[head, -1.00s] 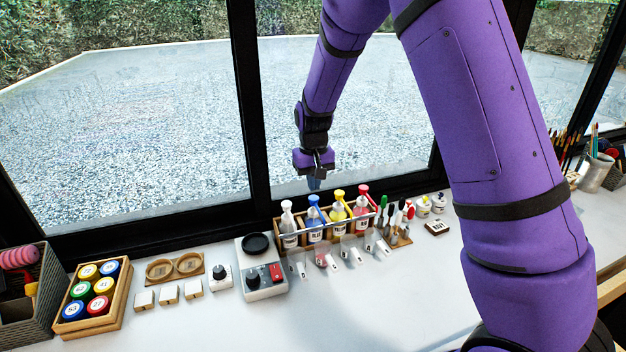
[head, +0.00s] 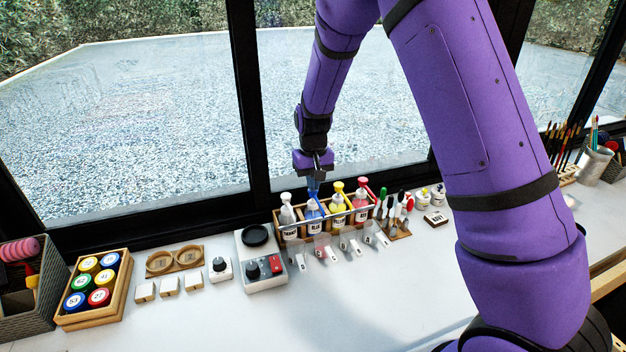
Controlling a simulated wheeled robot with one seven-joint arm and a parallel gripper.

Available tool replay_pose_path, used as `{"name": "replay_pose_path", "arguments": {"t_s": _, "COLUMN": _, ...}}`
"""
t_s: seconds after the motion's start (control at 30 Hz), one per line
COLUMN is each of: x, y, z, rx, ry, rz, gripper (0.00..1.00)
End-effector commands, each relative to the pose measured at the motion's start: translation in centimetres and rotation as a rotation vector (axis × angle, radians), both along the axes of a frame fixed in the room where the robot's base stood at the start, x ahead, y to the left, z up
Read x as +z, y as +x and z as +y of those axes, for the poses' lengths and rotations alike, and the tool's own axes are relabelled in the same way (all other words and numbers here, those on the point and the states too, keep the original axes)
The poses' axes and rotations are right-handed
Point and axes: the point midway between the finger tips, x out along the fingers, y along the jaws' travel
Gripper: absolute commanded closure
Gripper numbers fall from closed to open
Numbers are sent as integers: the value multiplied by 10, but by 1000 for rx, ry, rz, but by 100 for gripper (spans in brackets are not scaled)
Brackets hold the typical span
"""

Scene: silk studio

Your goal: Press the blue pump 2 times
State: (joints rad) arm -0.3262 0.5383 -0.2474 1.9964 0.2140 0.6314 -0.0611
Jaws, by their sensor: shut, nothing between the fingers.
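The blue pump bottle (head: 313,218) stands upright in a wooden rack, between a white pump bottle (head: 288,215) on its left and a yellow one (head: 337,208) on its right. A red pump bottle (head: 362,203) stands at the rack's right end. My gripper (head: 314,186) points down right over the blue pump, its fingers shut and empty. The fingertips hide most of the pump's head; they seem to be at its top, but I cannot tell whether they touch it.
A scale-like device (head: 262,264) with a black dish and knob stands left of the rack. Small scoops (head: 325,251) lie in front. A tray of numbered round jars (head: 92,288) is at left. Brushes (head: 392,212) stand right of the rack. The front counter is clear.

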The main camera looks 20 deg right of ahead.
Motion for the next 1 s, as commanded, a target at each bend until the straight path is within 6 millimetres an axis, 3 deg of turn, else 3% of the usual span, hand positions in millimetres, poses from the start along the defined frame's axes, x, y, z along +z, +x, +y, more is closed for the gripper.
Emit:
{"name": "replay_pose_path", "arguments": {"t_s": 0.63, "x": -16, "y": 0, "z": 0, "rx": 0, "ry": 0, "rz": 2, "gripper": 100}}
{"name": "replay_pose_path", "arguments": {"t_s": 1.0, "x": -12, "y": 0, "z": 0, "rx": 0, "ry": 0, "rz": 1, "gripper": 100}}
